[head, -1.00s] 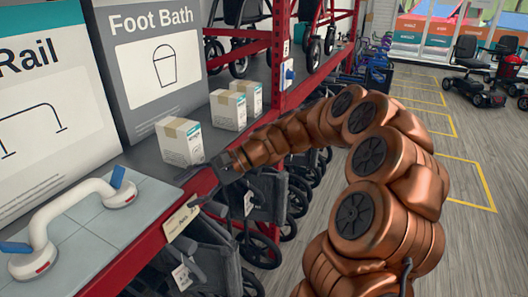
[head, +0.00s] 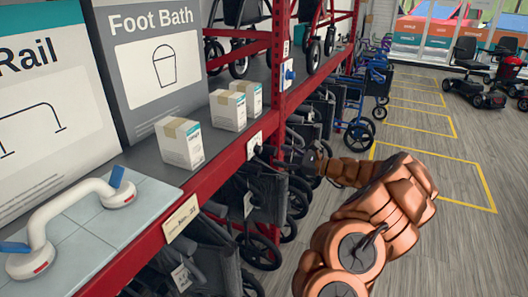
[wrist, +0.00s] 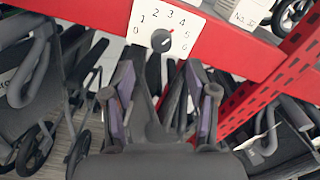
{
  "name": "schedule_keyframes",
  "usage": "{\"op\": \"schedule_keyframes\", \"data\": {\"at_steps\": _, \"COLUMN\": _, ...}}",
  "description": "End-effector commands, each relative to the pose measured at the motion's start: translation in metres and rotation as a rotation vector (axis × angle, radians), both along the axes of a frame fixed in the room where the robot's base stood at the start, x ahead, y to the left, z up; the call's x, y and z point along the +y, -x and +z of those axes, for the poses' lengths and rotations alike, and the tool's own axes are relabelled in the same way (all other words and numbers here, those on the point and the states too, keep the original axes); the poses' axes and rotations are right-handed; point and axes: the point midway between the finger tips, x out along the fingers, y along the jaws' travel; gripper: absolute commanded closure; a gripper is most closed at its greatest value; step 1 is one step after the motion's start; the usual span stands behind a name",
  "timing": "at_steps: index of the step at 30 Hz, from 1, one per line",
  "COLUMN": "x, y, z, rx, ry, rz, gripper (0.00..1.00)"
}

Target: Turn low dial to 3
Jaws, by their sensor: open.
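The low dial (head: 254,146) is on a white plate on the red shelf edge in the head view. In the wrist view the low dial (wrist: 162,40) is a dark round knob ringed by printed numbers, with 3 near the top. My gripper (head: 272,152) is just right of the dial in the head view. In the wrist view my gripper (wrist: 160,75) is open and empty, its fingers spread below the knob and apparently apart from it.
A higher blue dial (head: 288,73) is on the red upright. White boxes (head: 181,144) and a grab rail (head: 75,215) are on the shelf. Folded wheelchairs (head: 262,215) crowd the space below.

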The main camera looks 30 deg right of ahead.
Motion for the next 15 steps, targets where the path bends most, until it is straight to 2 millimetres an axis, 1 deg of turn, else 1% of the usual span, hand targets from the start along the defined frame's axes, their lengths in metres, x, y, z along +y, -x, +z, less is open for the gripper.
{"op": "schedule_keyframes", "data": {"at_steps": 2, "x": -0.001, "y": -0.003, "z": -0.001, "rx": 0.001, "ry": -0.005, "rz": -0.007, "gripper": 0.43}}
{"op": "schedule_keyframes", "data": {"at_steps": 5, "x": 0.005, "y": -0.012, "z": 0.0, "rx": 0.002, "ry": -0.005, "rz": -0.005, "gripper": 0.43}}
{"op": "schedule_keyframes", "data": {"at_steps": 15, "x": 0.029, "y": -0.052, "z": 0.001, "rx": 0.001, "ry": -0.003, "rz": -0.006, "gripper": 0.43}}
